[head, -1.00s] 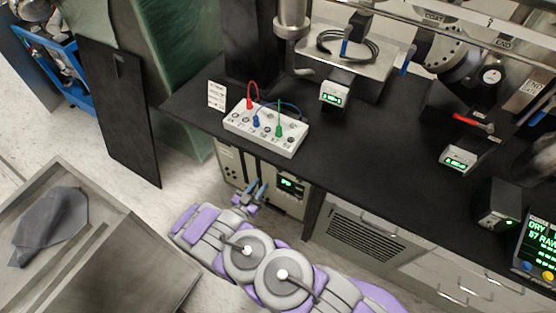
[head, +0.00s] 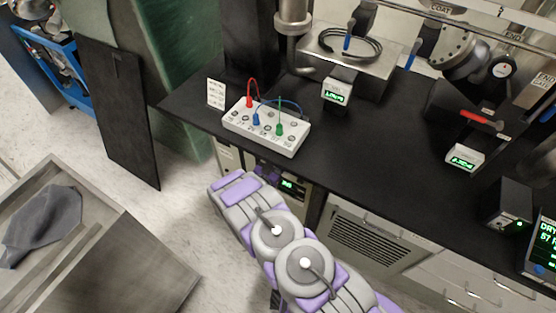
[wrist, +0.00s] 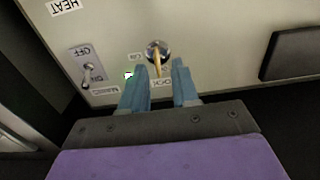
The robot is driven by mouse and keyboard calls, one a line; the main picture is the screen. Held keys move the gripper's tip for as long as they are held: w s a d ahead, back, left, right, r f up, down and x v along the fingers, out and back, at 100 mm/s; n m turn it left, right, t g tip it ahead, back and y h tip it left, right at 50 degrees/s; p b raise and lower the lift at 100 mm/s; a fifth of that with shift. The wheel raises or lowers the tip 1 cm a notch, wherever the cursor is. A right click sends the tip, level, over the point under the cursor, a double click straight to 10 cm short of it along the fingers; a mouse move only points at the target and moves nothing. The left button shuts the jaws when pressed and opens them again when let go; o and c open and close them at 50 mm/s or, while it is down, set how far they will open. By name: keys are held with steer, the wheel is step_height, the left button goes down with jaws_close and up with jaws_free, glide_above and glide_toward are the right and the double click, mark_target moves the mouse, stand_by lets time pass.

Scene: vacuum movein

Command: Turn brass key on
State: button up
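The brass key (wrist: 157,62) stands in a round silver lock on a beige panel (wrist: 215,45) in the wrist view. My gripper (wrist: 160,68) has two blue fingers, apart, with their tips on either side of the key's near end. I cannot tell whether either finger touches the key. A label beside the lock is partly hidden by the fingers. In the head view the panel's unit (head: 228,156) sits under the black bench, and my own arm hides the key and gripper.
A toggle switch (wrist: 90,72) on a plate marked OFF is left of the lock. A black handle (wrist: 295,55) is at the right. A white box with coloured leads (head: 265,128) stands on the bench (head: 350,140) above. A grey-topped cart (head: 120,265) is at the lower left.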

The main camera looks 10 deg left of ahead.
jaws_close()
stand_by(0.3)
steer(key=shift+m+p, duration=0.3)
steer(key=shift+p, duration=0.05)
steer(key=m+p, duration=0.2)
steer(key=m, duration=0.3)
steer(key=f+m+p, duration=0.1)
steer(key=m+p, duration=0.1)
steer(key=m, duration=0.4)
steer(key=d+m+p, duration=0.1)
steer(key=m+p, duration=0.1)
steer(key=m, duration=0.4)
steer(key=shift+s+f+p, duration=0.2)
steer(key=shift+s+p, duration=0.1)
steer(key=shift+p, duration=0.05)
steer(key=shift+m, duration=0.3)
